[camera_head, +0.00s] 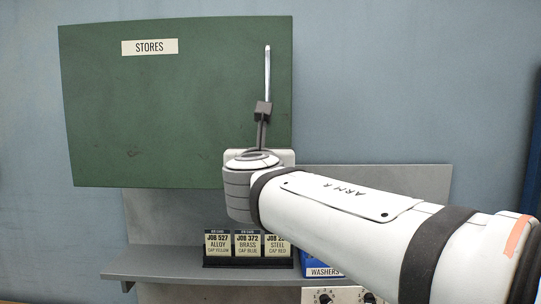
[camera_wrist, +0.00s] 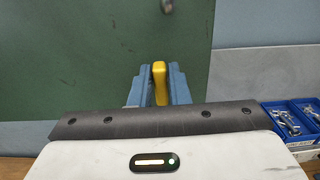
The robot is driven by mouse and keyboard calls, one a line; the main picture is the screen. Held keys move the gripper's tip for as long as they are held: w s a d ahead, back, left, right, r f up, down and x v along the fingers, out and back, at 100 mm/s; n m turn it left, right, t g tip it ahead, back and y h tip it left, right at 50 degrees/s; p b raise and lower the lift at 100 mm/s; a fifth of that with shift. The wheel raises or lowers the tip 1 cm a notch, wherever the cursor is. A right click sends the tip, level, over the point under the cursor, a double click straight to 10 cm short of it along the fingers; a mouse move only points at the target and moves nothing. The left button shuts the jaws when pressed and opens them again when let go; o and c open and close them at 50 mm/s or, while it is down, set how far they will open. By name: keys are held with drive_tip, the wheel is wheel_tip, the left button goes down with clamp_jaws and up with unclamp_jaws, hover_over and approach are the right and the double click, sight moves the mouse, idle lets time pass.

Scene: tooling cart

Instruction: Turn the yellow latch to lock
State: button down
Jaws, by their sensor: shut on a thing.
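The yellow latch (camera_wrist: 159,84) stands upright in the wrist view, in front of the green cabinet panel (camera_wrist: 75,60). My gripper (camera_wrist: 158,70) has its two blue-grey fingers on either side of the latch and is shut on it. In the head view, the green cabinet (camera_head: 170,110) labelled STORES fills the upper left. The latch cannot be made out there, and my white arm end covers the panel's lower right corner.
A grey shelf (camera_head: 160,268) runs below the cabinet. It carries several job cards (camera_head: 218,243) in a black holder and a blue WASHERS bin (camera_head: 322,266). Blue bins of small parts (camera_wrist: 290,120) lie at the right in the wrist view. The wall at upper right is bare.

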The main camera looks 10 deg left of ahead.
drive_tip(key=shift+f+b, duration=0.1)
drive_tip(key=shift+b, duration=0.2)
drive_tip(key=shift+w+d+f+m+b, duration=0.1)
drive_tip(key=shift+d+f+m+b, duration=0.1)
drive_tip(key=shift+m+b, duration=2.6)
drive_tip(key=shift+d+f+m+b, duration=0.2)
drive_tip(key=shift+m+b, duration=2.2)
drive_tip(key=shift+m, duration=0.75)
drive_tip(key=shift+w+d+f+m+b, duration=0.1)
drive_tip(key=shift+d+f+m+b, duration=0.1)
drive_tip(key=shift+m+b, duration=2.6)
drive_tip(key=shift+m, duration=0.35)
drive_tip(key=c, duration=1.4)
unclamp_jaws()
drive_tip(key=shift+c, duration=0.2)
drive_tip(key=shift+r, duration=0.1)
drive_tip(key=shift+s, duration=0.15)
